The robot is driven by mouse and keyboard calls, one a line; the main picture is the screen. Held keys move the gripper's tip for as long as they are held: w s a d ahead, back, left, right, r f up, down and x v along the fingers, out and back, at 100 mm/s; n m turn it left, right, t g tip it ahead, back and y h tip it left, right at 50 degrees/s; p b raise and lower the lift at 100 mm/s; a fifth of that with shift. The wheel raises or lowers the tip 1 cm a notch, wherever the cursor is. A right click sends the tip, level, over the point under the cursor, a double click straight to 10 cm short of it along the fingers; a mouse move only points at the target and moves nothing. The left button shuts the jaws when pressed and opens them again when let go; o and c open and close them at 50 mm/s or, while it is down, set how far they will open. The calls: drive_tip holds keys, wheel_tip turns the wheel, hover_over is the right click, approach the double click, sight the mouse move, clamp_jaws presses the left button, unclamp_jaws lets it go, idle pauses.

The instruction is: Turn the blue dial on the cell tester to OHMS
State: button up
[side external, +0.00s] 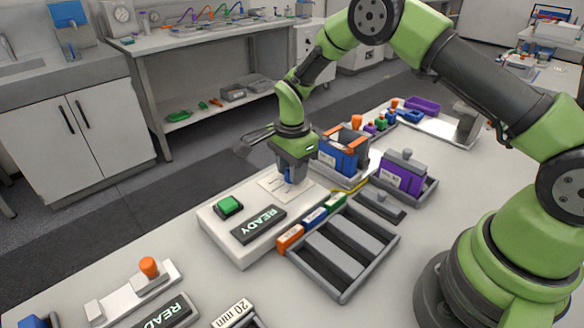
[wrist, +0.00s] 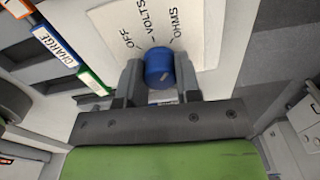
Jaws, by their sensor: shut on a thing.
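The cell tester (side external: 222,236) is a pale box on the bench with a green button and a READY display. Its blue dial (wrist: 159,66) shows in the wrist view, with OFF, VOLTS and OHMS (wrist: 180,28) printed in an arc beyond it. A short pale mark lies on the dial's near part; I cannot tell for sure which label it points to. My gripper (wrist: 158,80) is shut on the dial, one finger on each side. In the side external view my gripper (side external: 291,176) points down over the tester's far end and mostly hides the dial.
A grey slotted tray (side external: 345,289) and coloured labelled blocks, one marked CHARGE (wrist: 55,45), stand right beside the tester. A blue battery (side external: 338,157) and a purple battery (side external: 401,177) sit in holders behind. A second READY unit (side external: 168,313) is at the front left.

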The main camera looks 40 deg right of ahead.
drive_tip(key=o, duration=0.9)
drive_tip(key=shift+o, duration=0.2)
wheel_tip(320, 180, up, 10)
drive_tip(key=s+r+n+t, duration=0.2)
drive_tip(key=s+r+n, duration=0.2)
drive_tip(key=r, duration=0.5)
drive_tip(key=s+a+r+n+t+y, duration=0.1)
drive_tip(key=s+r+n, duration=0.3)
drive_tip(key=s, duration=0.6)
drive_tip(key=s+a+r+n+t+y, duration=0.1)
drive_tip(key=s+r+n+t, duration=0.2)
drive_tip(key=s+n, duration=0.3)
drive_tip(key=s+t, duration=0.1)
drive_tip(key=s, duration=0.3)
drive_tip(key=shift+s+r+n, duration=0.25)
drive_tip(key=shift+r+n, duration=0.15)
